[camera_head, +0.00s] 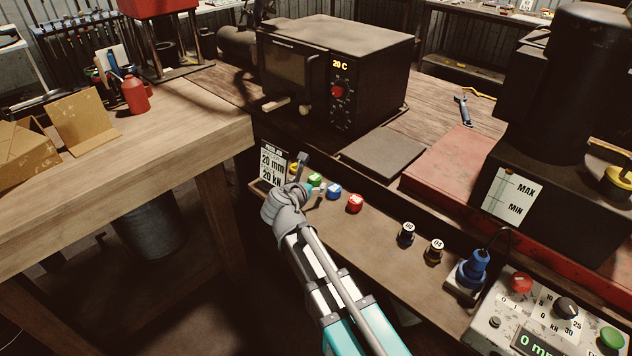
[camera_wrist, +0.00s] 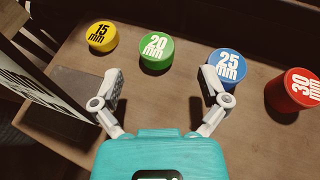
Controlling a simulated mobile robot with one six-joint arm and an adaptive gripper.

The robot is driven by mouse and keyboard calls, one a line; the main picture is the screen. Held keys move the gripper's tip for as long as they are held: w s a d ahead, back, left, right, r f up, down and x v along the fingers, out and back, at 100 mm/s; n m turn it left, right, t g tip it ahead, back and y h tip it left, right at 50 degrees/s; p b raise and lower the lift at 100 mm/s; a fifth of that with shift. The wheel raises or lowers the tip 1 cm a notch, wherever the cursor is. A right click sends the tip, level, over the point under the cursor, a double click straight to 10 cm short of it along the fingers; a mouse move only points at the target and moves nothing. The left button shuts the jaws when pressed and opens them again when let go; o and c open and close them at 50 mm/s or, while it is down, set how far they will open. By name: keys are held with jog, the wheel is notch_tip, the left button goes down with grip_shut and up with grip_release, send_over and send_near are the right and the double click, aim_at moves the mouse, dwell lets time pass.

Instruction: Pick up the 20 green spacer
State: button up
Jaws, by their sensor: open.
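The green spacer (camera_wrist: 156,52), marked 20 mm, stands on the brown shelf in the wrist view. It lies just ahead of my gripper (camera_wrist: 162,85), roughly between the lines of the two open fingers, with nothing held. In the head view the green spacer (camera_head: 314,181) is small and partly hidden beside my gripper (camera_head: 302,172). The yellow 15 mm spacer (camera_wrist: 101,36) stands to its left. The blue 25 mm spacer (camera_wrist: 227,66) stands to its right, close behind my right finger.
The red 30 mm spacer (camera_wrist: 292,90) stands farther right. A sign (camera_head: 272,165) reading 20 mm, 20 kN stands upright at the shelf's left end. Two dark numbered pieces (camera_head: 406,233) and a blue plug (camera_head: 474,268) are on the right. An oven-like box (camera_head: 336,75) is behind.

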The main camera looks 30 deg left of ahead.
aim_at(314, 177)
dwell(0.3)
jog(key=shift+b+x, duration=0.9)
jog(key=shift+x, duration=1.7)
jog(key=shift+a+r, duration=0.1)
jog(key=shift+a, duration=0.05)
jog(key=shift+c, duration=0.2)
grip_shut()
